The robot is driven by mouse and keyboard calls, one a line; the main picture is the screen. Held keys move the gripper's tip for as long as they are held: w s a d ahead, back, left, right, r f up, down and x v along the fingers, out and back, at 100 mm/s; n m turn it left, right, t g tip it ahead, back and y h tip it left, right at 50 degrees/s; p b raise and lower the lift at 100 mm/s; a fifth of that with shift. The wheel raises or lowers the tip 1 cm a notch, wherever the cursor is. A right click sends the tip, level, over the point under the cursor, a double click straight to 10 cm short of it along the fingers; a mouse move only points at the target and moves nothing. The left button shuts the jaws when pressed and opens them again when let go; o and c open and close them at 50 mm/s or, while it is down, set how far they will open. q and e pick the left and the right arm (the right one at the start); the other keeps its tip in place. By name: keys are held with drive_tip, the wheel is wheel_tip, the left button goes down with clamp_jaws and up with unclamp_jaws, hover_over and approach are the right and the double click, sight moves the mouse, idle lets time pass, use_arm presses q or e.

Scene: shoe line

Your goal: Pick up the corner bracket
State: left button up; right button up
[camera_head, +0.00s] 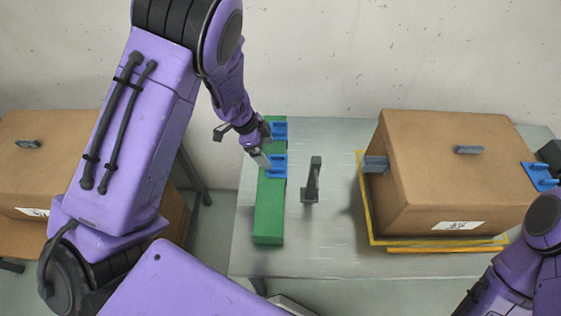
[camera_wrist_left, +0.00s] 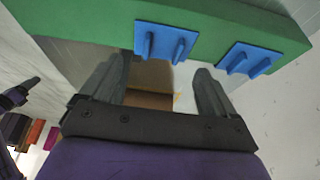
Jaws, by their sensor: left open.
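Two blue brackets sit on a long green block: one toward the back (camera_head: 279,130) and one nearer (camera_head: 274,166). Both show in the left wrist view, one at left (camera_wrist_left: 164,42) and one at right (camera_wrist_left: 245,59). My left gripper (camera_head: 243,146) is open at the left edge of the green block (camera_head: 268,215), beside the brackets; one finger is close to the nearer bracket. In the left wrist view its fingers (camera_wrist_left: 160,88) are spread, with nothing held between them. Another blue bracket (camera_head: 540,176) is at the right side of the cardboard box.
A cardboard box (camera_head: 450,160) stands in a yellow frame (camera_head: 372,236) on the grey table (camera_head: 330,255), with a grey piece (camera_head: 376,165) at its left side. A dark upright fixture (camera_head: 313,180) stands between block and box. Another box (camera_head: 35,165) is at left.

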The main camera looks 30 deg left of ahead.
sight(281, 166)
use_arm(q)
drive_tip(key=shift+d+f+p, duration=0.45)
drive_tip(key=shift+d+f, duration=0.2)
drive_tip(key=shift+f, duration=0.05)
drive_tip(key=f, duration=0.1)
drive_tip(key=w+f, duration=0.1)
drive_tip(key=w+d+f, duration=0.1)
drive_tip(key=f, duration=0.1)
drive_tip(key=shift+w+d+f+p, duration=0.1)
drive_tip(key=shift+p, duration=0.25)
drive_tip(key=shift+s, duration=0.25)
drive_tip(key=shift+s+r, duration=0.15)
drive_tip(key=shift+r, duration=0.05)
drive_tip(key=c, duration=1.2)
use_arm(e)
drive_tip(key=shift+s+d+r, duration=0.1)
drive_tip(key=shift+s+r, duration=0.2)
drive_tip(key=shift+r, duration=0.6)
use_arm(q)
drive_tip(key=shift+o, duration=0.2)
